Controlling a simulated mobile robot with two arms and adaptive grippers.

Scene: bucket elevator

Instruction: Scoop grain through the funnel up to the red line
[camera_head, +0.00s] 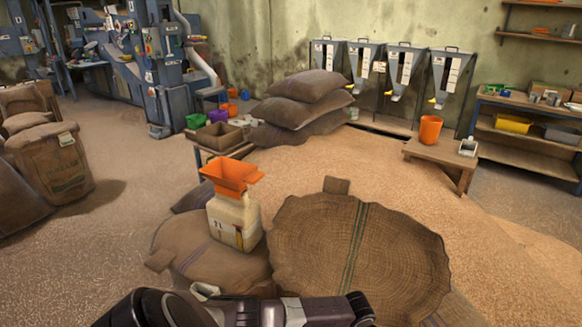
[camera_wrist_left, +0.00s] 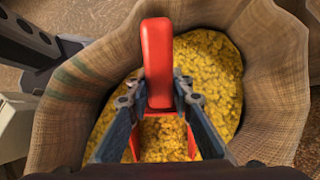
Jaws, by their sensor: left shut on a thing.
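My left gripper (camera_wrist_left: 158,100) is shut on the red scoop (camera_wrist_left: 158,60), over an open burlap sack (camera_wrist_left: 60,115) of yellow grain (camera_wrist_left: 212,70). Grain shows between the scoop's red sides; I cannot tell whether it lies in the scoop or below it. In the head view an orange funnel (camera_head: 230,174) sits on top of a pale jug (camera_head: 235,222) marked 1L, which stands on a sack. No red line can be made out on the jug. A large burlap sack (camera_head: 400,255) with a green stripe is right of the jug. My right gripper is not in view.
A low wooden bench (camera_head: 440,154) with an orange bucket (camera_head: 430,130) stands at the back right. Stacked sacks (camera_head: 300,105) lie behind the jug. A wooden box (camera_head: 218,137) is behind the funnel. Loose grain covers the floor to the right.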

